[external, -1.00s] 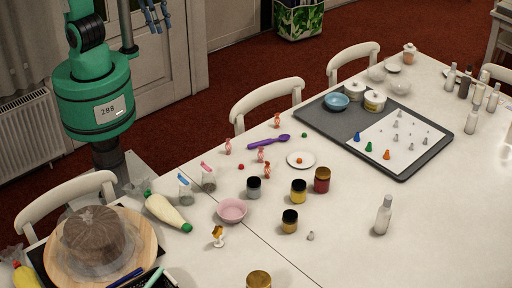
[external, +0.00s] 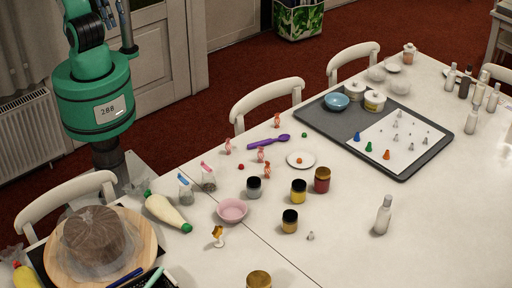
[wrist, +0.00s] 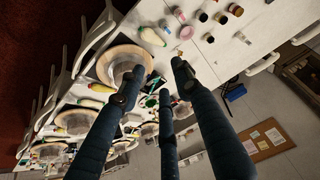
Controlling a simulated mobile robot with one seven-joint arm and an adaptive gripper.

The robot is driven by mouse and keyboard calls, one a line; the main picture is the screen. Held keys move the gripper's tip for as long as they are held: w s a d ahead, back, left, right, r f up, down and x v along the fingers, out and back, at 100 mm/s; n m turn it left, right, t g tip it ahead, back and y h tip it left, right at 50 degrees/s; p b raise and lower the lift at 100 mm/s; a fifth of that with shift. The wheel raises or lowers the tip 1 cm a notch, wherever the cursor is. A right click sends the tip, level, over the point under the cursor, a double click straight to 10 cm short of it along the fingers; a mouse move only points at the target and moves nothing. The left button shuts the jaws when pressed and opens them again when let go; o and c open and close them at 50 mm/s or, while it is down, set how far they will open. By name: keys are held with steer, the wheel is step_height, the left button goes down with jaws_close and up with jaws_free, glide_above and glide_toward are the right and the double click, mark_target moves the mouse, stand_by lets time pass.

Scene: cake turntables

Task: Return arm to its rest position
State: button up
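My gripper (wrist: 159,76) shows in the wrist view as dark blue fingers spread apart, with nothing between them. It is open and empty, high above the floor and the table.
The long white table (external: 340,240) bears a chocolate cake (external: 95,238) on a wooden turntable (external: 62,268), several jars, a pink bowl (external: 232,211) and a grey tray (external: 428,158). White chairs (external: 262,98) line its far side. Red floor lies behind.

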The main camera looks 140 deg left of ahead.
stand_by(0.3)
step_height(320, 180, down, 5)
steer(key=b, duration=0.4)
steer(key=shift+r+b, duration=0.2)
steer(key=shift+b, duration=0.1)
steer(key=shift+o, duration=0.5)
steer(key=shift+w, duration=0.1)
